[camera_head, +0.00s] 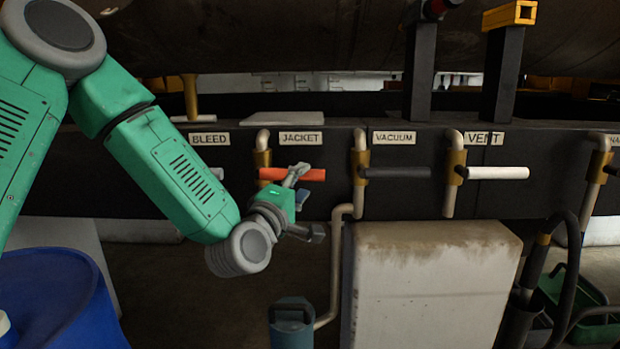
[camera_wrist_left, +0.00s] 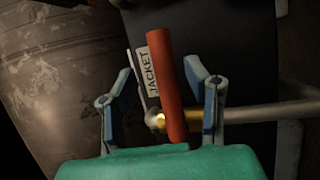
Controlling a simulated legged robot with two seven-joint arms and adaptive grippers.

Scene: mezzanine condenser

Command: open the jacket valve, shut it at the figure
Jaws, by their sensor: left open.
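The jacket valve has an orange-red bar handle (camera_head: 312,175) under the JACKET label (camera_head: 301,139). In the head view the handle lies level, crosswise to its upright pipe, beside a brass body (camera_head: 262,160). My left gripper (camera_head: 305,204) is open at the handle, and one finger overlaps the bar in the picture. In the left wrist view the handle (camera_wrist_left: 170,85) stands between the two spread fingers of the gripper (camera_wrist_left: 170,84), with a gap visible on the left side. Contact cannot be told. I see no readable figure. My right gripper is out of view.
A black-handled VACUUM valve (camera_head: 397,172) and a white-handled VENT valve (camera_head: 498,173) are to the right. The BLEED label (camera_head: 209,139) is left, partly behind my arm. A pale block (camera_head: 430,285), blue drum (camera_head: 60,300) and grey-blue can (camera_head: 291,325) stand below.

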